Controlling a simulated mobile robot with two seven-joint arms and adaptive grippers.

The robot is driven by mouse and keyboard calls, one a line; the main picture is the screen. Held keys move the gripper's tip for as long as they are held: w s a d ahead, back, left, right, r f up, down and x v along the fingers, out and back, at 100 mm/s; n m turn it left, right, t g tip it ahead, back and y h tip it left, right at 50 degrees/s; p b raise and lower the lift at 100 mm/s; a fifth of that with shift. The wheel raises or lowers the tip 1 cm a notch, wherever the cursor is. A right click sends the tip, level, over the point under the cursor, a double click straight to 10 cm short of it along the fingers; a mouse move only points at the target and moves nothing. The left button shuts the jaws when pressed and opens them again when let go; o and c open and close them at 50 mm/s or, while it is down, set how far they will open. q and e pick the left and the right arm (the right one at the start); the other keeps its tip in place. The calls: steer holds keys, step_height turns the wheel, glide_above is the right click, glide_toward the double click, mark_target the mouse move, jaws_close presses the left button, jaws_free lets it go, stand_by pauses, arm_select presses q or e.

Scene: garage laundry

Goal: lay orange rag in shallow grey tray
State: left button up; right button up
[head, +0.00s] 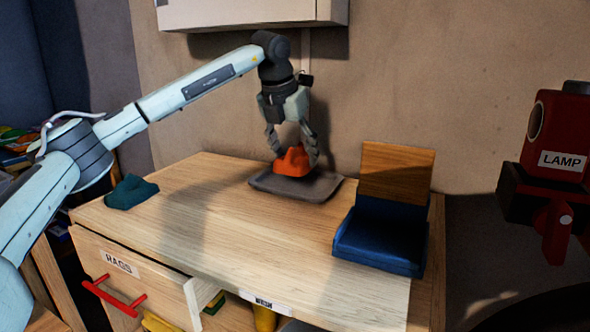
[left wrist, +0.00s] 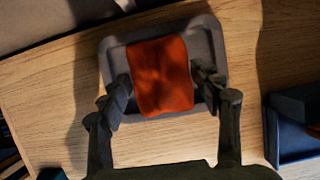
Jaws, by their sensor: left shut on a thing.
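The orange rag (head: 292,161) is pinched in my left gripper (head: 292,150) over the shallow grey tray (head: 322,187). In the left wrist view the rag (left wrist: 161,75) shows between the two fingers of my left gripper (left wrist: 163,88), with the tray (left wrist: 205,42) behind it. The rag lies within the tray's outline there, its lower end near the tray's near rim. I cannot tell whether the rag touches the tray floor. My right gripper is not in view.
A teal rag (head: 131,191) lies at the table's left end. A blue box (head: 381,236) with a wooden board (head: 396,172) stands to the right of the tray. The RAGS drawer (head: 135,280) is partly open below. A red lamp (head: 556,140) is at far right. The table's middle (head: 230,228) is clear.

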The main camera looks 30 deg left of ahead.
arm_select(q)
steer(key=shift+w+f, duration=0.15)
steer(key=shift+f, duration=0.05)
step_height(320, 180, down, 3)
steer(key=shift+f, duration=0.4)
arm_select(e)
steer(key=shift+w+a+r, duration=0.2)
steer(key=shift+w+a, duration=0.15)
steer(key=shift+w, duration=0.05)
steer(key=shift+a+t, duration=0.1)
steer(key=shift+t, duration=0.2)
arm_select(q)
steer(key=o, duration=1.2)
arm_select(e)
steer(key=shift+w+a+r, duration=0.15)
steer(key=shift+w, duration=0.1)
arm_select(q)
steer(key=shift+o, duration=0.2)
